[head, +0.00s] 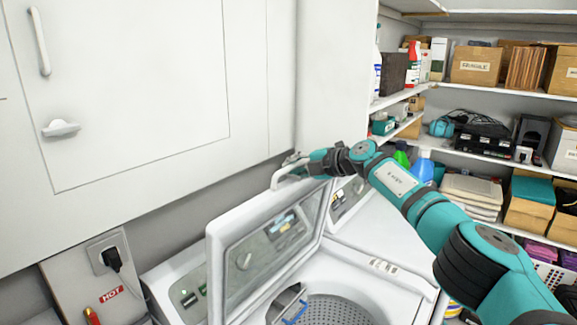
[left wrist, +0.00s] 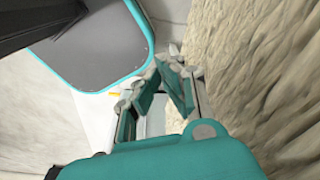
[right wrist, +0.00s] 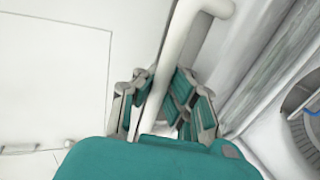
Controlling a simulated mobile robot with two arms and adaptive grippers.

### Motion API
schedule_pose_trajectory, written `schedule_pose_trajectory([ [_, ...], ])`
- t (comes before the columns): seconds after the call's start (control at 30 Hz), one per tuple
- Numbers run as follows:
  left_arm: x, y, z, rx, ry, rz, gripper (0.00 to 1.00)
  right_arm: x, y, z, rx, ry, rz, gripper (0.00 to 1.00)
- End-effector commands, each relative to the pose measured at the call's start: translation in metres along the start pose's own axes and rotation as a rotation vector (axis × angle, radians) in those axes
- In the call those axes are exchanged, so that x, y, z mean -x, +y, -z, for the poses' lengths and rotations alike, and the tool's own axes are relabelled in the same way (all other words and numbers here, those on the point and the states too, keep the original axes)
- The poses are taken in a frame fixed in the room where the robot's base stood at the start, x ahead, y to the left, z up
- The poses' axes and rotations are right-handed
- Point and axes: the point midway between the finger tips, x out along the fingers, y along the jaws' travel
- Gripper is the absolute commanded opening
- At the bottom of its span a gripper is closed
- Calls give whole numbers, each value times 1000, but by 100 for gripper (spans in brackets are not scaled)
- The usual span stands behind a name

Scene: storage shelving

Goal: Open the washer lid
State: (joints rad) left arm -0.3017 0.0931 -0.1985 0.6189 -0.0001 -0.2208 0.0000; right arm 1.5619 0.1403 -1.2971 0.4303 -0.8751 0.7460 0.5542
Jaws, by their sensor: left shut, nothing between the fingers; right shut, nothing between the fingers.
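The washer lid (head: 258,240) stands raised and tilted up in the head view, with the washer tub (head: 345,311) uncovered below it. A white bar handle (head: 290,170) sits at the lid's top edge. My right gripper (head: 308,164) is at that handle, shut with nothing gripped. In the right wrist view the white bar (right wrist: 180,45) crosses close by the fingers of my right gripper (right wrist: 162,95); whether they touch is unclear. My left gripper (left wrist: 167,75) shows only in the left wrist view, shut and empty, away from the lid.
A white cabinet (head: 130,80) hangs above and left of the washer. A plugged outlet (head: 105,255) is at lower left. Shelves with boxes (head: 476,64) and bottles (head: 421,168) stand at right. A rough pale surface (left wrist: 260,80) is close beside my left gripper.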

Motion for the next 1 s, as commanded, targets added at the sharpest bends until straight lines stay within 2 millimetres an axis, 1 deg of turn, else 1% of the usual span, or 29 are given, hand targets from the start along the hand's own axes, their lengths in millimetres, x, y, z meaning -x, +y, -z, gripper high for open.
schedule_pose_trajectory([
  [0.03,1,2,-2,1,-4,-2,0,2,4,-1,3,-3,-4,0],
  [0.27,0,17,-1,6,-3,-20,0,2,5,-1,4,-3,-5,0],
  [0.37,0,19,0,6,-1,-23,0,2,5,-1,4,-3,-6,1],
  [0.53,0,16,4,4,5,-19,0,2,4,-1,3,-3,-5,23],
  [0.57,0,15,5,4,7,-18,0,2,4,-1,3,-3,-5,24],
  [1.0,0,10,6,3,9,-12,0,0,0,0,2,0,1,24],
])
